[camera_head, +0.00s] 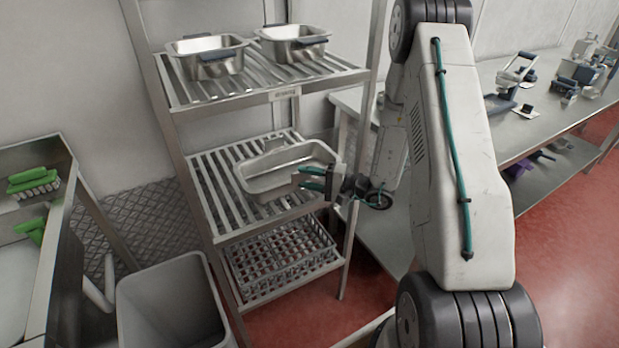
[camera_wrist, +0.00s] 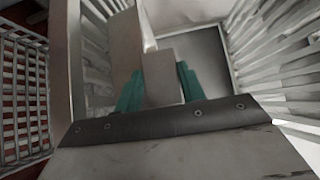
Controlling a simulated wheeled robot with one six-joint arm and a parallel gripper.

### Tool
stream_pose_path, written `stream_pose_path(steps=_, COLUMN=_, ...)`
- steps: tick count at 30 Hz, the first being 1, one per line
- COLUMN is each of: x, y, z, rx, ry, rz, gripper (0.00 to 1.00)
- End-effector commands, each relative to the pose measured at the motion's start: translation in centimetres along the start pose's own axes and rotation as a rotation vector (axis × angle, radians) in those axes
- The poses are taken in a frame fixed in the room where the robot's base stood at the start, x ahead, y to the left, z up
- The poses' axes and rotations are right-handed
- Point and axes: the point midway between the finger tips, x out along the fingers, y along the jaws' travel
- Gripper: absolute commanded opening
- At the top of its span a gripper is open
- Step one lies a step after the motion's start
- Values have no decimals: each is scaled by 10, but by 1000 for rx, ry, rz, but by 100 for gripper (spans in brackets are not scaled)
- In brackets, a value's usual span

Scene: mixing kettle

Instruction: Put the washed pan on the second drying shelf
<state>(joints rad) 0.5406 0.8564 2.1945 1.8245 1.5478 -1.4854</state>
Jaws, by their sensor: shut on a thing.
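A shallow silver rectangular pan (camera_head: 282,172) is at the second shelf of the slatted drying rack, over the slats. My gripper (camera_head: 312,180), with teal fingers, comes from the right and is shut on the pan's near right side. In the wrist view the teal fingers (camera_wrist: 160,88) close on a grey block-like part, and the pan's inside (camera_wrist: 195,55) shows beyond. The second shelf (camera_head: 215,190) has bare slats left of the pan. I cannot tell whether the pan's underside touches the slats.
Two deeper steel pans, one left (camera_head: 208,57) and one right (camera_head: 293,43), stand on the top shelf (camera_head: 240,97). A wire basket (camera_head: 280,258) fills the lower shelf. A grey bin (camera_head: 172,300) stands front left. A steel bench (camera_head: 485,85) runs along the right.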

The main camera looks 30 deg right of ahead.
Motion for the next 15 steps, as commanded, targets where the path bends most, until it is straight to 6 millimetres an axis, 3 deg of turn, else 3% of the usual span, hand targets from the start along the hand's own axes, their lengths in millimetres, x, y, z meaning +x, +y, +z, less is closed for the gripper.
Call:
stream_pose_path(steps=5, x=-1, y=2, z=-1, rx=0, ry=2, rz=-1, gripper=0)
stream_pose_path(steps=6, x=-1, y=3, z=-1, rx=1, ry=2, rz=0, gripper=45)
stream_pose_path(steps=8, x=-1, y=3, z=-1, rx=1, ry=2, rz=0, gripper=62)
stream_pose_path(steps=15, x=-2, y=3, z=-1, rx=1, ry=3, rz=1, gripper=62)
